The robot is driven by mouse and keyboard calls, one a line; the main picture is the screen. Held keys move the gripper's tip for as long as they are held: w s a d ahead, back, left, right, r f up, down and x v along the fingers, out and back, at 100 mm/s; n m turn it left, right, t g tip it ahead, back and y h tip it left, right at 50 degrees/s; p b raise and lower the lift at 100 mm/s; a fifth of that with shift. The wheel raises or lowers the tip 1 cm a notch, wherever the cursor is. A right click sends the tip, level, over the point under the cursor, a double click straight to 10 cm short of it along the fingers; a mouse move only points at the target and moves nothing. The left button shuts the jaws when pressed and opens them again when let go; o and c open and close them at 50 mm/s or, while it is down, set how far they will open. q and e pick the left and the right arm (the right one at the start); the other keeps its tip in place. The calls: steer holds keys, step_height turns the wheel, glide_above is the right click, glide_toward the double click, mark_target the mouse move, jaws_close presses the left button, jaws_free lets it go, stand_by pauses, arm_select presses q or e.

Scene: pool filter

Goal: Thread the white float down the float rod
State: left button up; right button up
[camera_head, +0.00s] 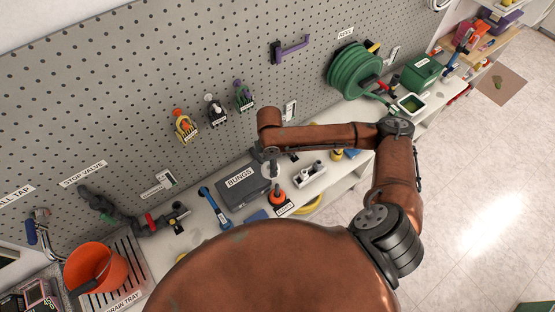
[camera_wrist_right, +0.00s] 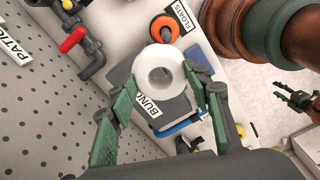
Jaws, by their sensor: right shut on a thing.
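The white float (camera_wrist_right: 160,72) is a thick ring held between the green-padded fingers of my right gripper (camera_wrist_right: 162,92), its hole facing the wrist camera. In the head view my right gripper (camera_head: 271,158) hangs from the copper arm above the bench, beside the grey bungs case; the float is hard to make out there. An orange float (camera_head: 277,197) stands by the FLOATS label; it also shows as an orange ring (camera_wrist_right: 168,28) around a dark centre, apart from the white float. The float rod is not clearly visible. A dark gripper with parted fingers, apparently my left (camera_wrist_right: 296,101), shows at the right wrist view's edge.
The bungs case (camera_head: 243,186) lies behind and left of the orange float. A blue-handled tool (camera_head: 215,207) is left of it, and a pale holder (camera_head: 310,173) is right. The pegboard (camera_head: 150,100) rises behind the bench. An orange bucket (camera_head: 95,268) stands at far left.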

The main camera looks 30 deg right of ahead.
steer(key=s+n+p, duration=0.1)
steer(key=d+n, duration=0.1)
steer(key=shift+s+n+p, duration=0.4)
steer(key=shift+s+d+f+n, duration=0.1)
steer(key=shift+s+n, duration=0.1)
steer(key=shift+n, duration=0.2)
arm_select(q)
step_height(320, 180, up, 4)
steer(key=shift+s+f, duration=0.15)
steer(key=shift+f, duration=0.1)
arm_select(e)
steer(key=shift+s+f+n, duration=0.1)
steer(key=shift+f+n, duration=0.05)
steer(key=shift+n, duration=0.15)
arm_select(q)
steer(key=shift+r+p, duration=0.1)
steer(key=shift+p, duration=0.25)
arm_select(e)
steer(key=shift+d, duration=0.1)
steer(key=shift+p, duration=0.35)
steer(key=shift+d+f+b, duration=0.1)
steer(key=shift+f+b, duration=0.9)
steer(key=shift+f, duration=1.8)
arm_select(q)
steer(key=shift+f, duration=0.65)
